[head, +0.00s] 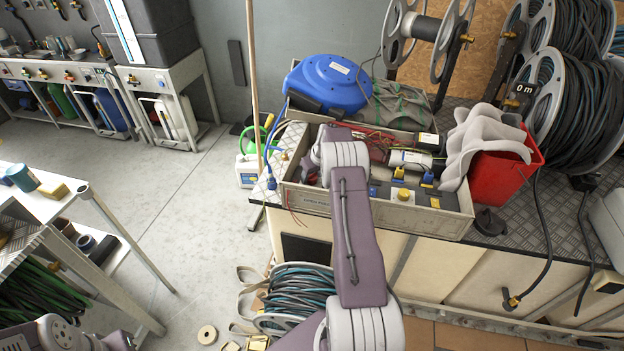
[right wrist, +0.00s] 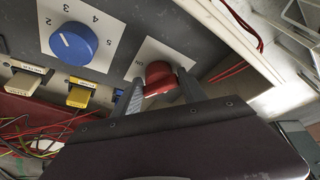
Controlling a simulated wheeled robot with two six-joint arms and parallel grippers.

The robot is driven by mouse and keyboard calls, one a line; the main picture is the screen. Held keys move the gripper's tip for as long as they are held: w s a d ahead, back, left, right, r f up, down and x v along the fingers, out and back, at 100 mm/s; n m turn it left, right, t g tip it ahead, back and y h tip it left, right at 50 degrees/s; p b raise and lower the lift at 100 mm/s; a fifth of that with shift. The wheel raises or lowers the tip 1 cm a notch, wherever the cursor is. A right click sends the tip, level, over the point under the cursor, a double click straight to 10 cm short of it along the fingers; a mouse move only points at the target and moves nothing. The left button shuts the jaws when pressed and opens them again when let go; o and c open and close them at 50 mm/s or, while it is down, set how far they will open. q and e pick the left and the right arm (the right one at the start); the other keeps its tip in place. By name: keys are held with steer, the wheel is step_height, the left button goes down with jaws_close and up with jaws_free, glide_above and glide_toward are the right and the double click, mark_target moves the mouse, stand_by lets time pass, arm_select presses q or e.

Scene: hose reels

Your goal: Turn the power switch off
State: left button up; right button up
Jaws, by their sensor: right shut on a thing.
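The power switch is a red knob (right wrist: 160,75) on a white plate marked "ON" in the right wrist view. My right gripper (right wrist: 162,84) has one finger on each side of the knob and is shut on it. In the head view my right gripper (head: 313,166) is at the left part of a grey box of electrical parts (head: 385,217) on the bench, and my wrist hides the switch there. My left gripper is not in view; only part of my left arm shows at the bottom left.
A blue dial knob (right wrist: 73,44) and yellow-tagged plugs (right wrist: 79,96) sit near the switch, with loose red and green wires. A blue hose reel (head: 328,83) stands behind the box, and a red bucket (head: 497,176) stands to its right. A wooden pole (head: 253,75) stands left of the bench.

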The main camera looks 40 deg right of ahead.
steer(key=n+y+b, duration=0.1)
steer(key=n, duration=0.1)
steer(key=shift+d+f+n, duration=0.1)
steer(key=shift+d+n, duration=0.05)
steer(key=shift+n, duration=0.25)
steer(key=shift+w+n+y, duration=0.1)
steer(key=shift+n+y, duration=0.5)
steer(key=shift+n, duration=1.2)
steer(key=o, duration=1.1)
steer(key=shift+r, duration=0.2)
steer(key=v, duration=0.9)
steer(key=shift+d, duration=0.1)
